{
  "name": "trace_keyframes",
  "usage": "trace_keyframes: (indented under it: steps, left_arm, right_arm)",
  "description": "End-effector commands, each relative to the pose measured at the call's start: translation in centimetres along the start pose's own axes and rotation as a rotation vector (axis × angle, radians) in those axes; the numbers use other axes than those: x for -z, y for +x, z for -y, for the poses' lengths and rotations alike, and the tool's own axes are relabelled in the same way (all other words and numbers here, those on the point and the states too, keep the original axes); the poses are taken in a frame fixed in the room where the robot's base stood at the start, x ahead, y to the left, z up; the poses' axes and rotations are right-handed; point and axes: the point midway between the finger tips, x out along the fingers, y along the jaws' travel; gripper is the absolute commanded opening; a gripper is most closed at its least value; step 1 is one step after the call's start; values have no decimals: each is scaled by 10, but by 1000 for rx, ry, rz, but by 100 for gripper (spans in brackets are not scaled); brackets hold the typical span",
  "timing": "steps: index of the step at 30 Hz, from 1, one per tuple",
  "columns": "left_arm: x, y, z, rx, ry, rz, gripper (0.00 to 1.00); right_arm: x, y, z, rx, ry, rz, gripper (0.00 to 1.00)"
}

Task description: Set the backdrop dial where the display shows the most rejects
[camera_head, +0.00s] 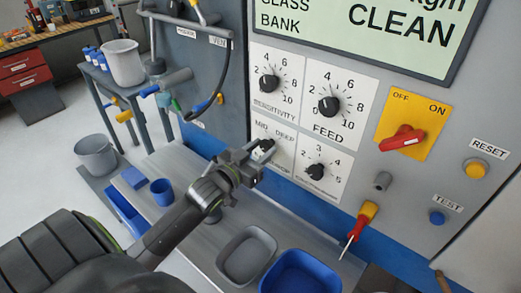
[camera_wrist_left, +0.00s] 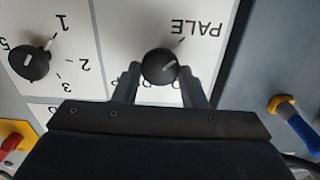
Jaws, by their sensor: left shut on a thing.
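The backdrop dial (camera_wrist_left: 160,66) is a round black knob with a white pointer line on a white plate. It sits between the two fingers of my left gripper (camera_wrist_left: 159,72) in the left wrist view, where the plate appears upside down. The pointer slants toward the tick by the word PALE. In the head view my left gripper (camera_head: 262,152) is shut on this dial and mostly hides it; MID and DEEP show above it. The display (camera_head: 400,28) is cut off at the top; it reads GLASS BANK, CLEAN and kg/h, and no reject figure shows. My right gripper is out of view.
Sensitivity (camera_head: 269,82) and feed (camera_head: 329,105) dials are above, another dial (camera_head: 316,172) right. A red switch (camera_head: 403,138), yellow reset button (camera_head: 475,170) and blue test button (camera_head: 437,217) are further right. A screwdriver (camera_head: 360,225), grey tray (camera_head: 246,256) and blue bin (camera_head: 300,272) are below.

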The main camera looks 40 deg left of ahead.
Motion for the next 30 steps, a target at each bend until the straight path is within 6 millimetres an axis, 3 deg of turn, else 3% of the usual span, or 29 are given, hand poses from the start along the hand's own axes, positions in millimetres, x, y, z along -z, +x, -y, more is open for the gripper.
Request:
trace_keyframes:
  steps: [11, 30]
  left_arm:
    - [-1, 0, -1, -1, 176, 1, 15]
    - [-3, 0, -3, -1, 776, -2, 15]
  right_arm:
    - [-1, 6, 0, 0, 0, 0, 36]
    - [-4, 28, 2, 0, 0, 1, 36]
